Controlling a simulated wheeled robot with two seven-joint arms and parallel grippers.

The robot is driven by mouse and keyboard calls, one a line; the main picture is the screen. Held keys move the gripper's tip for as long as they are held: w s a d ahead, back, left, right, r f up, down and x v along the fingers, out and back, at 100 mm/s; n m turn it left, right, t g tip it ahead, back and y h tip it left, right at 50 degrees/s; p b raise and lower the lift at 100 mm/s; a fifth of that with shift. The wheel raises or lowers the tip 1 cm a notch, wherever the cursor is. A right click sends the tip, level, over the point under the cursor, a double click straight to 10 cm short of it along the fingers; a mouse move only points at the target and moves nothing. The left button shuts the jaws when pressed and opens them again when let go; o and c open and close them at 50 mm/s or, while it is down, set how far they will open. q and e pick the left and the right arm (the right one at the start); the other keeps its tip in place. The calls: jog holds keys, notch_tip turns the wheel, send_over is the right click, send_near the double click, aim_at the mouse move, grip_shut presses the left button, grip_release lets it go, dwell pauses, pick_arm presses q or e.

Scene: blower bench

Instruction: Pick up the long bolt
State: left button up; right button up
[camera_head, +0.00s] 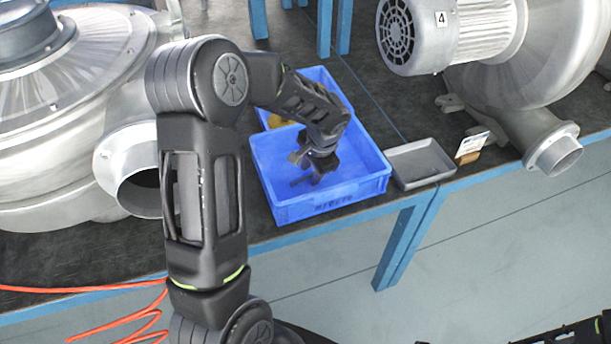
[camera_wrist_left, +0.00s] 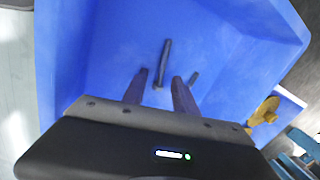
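A long dark bolt (camera_wrist_left: 164,62) lies on the floor of the blue bin, seen in the left wrist view. A shorter dark piece (camera_wrist_left: 194,77), perhaps another bolt, lies to its right. My left gripper (camera_wrist_left: 160,75) points down into the bin, its two fingers apart with nothing held between them. The long bolt shows between and just beyond the fingertips; I cannot tell the height gap. In the head view the left gripper (camera_head: 307,181) is inside the front blue bin (camera_head: 335,200), and the bolt cannot be made out clearly there. My right gripper is not in view.
The bin walls surround the left gripper closely. A second blue bin (camera_head: 335,84) with a yellow item (camera_head: 277,121) stands behind. A grey tray (camera_head: 420,165) and a small card (camera_head: 471,144) are right of it. Large blowers (camera_head: 60,120) (camera_head: 545,60) stand on both sides.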

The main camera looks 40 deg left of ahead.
pick_arm(q)
jog(key=shift+s+f, duration=0.15)
dwell(0.4)
jog(key=shift+c, duration=1.4)
jog(key=shift+a, duration=0.15)
grip_shut()
